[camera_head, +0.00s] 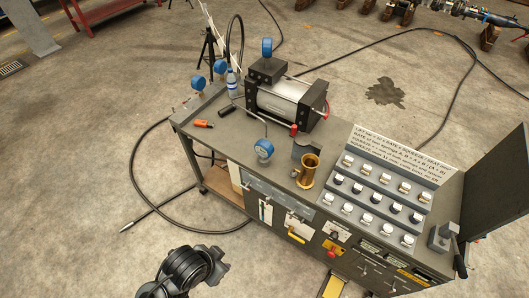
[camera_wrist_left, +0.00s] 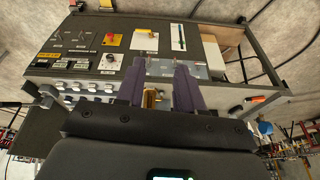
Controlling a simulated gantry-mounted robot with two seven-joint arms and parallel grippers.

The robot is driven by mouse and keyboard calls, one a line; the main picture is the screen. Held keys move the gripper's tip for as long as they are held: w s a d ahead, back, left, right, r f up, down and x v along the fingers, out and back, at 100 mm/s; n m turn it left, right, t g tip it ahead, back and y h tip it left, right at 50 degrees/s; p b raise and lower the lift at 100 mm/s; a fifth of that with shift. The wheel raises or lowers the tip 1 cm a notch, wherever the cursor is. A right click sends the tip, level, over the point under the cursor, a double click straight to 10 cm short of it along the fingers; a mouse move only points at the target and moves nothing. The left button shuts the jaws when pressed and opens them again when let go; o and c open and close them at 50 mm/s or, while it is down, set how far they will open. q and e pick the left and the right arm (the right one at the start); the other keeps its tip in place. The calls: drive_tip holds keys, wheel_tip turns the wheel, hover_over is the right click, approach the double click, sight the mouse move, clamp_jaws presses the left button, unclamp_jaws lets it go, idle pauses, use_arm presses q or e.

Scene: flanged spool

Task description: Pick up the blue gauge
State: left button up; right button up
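Several blue round gauges show in the head view. One blue gauge (camera_head: 264,148) stands on the cart top near its front edge, left of a brass cup (camera_head: 309,170). Another blue gauge (camera_head: 267,46) sits atop the cylinder unit, and two more, a lower one (camera_head: 198,83) and an upper one (camera_head: 220,67), are at the cart's far left end. In the left wrist view my left gripper (camera_wrist_left: 160,66) has its two purple fingers apart, in front of the cart, with no held object visible. A small blue shape (camera_wrist_left: 265,127) there is too small to identify. My right gripper is not in view.
The cart (camera_head: 222,150) carries a metal cylinder unit (camera_head: 285,103), a bottle (camera_head: 232,83), an orange-handled tool (camera_head: 203,123) and a sloped knob panel (camera_head: 375,195). A dark arm part of mine is at the bottom of the head view. Black hoses lie on the floor.

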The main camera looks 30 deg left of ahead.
use_arm(q)
drive_tip(key=shift+o, duration=0.3)
drive_tip(key=o, duration=0.8)
drive_tip(key=shift+c, duration=0.2)
